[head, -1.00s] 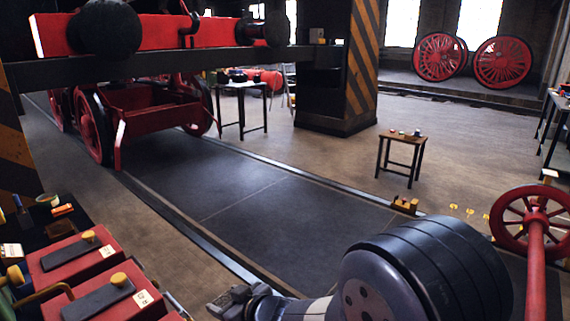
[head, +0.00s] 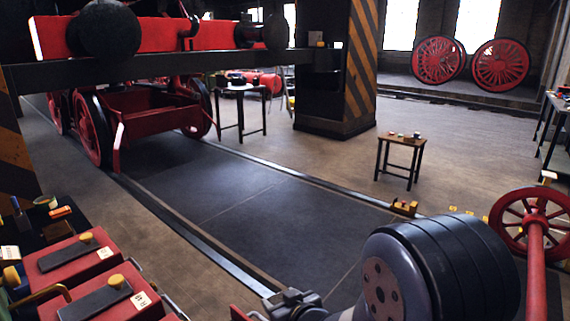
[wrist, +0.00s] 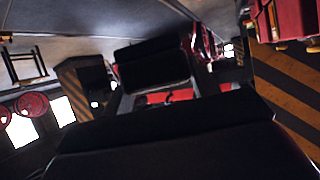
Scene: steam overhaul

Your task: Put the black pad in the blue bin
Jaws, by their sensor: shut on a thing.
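My gripper (head: 294,302) is at the bottom middle of the head view, over the dark floor strip. In the wrist view a dark block (wrist: 152,66) stands straight out from the camera, and it looks like the black pad held in my shut jaws. The fingertips and the contact are too dark to make out. In the head view the pad cannot be told from the gripper. I see no blue bin in either view.
Red boxes (head: 66,259) with dark tops and yellow knobs stand at the lower left. A small wooden stool (head: 400,152) holds small items. A red wheel (head: 533,218) with an axle stands at the right. The floor (head: 290,225) in the middle is clear.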

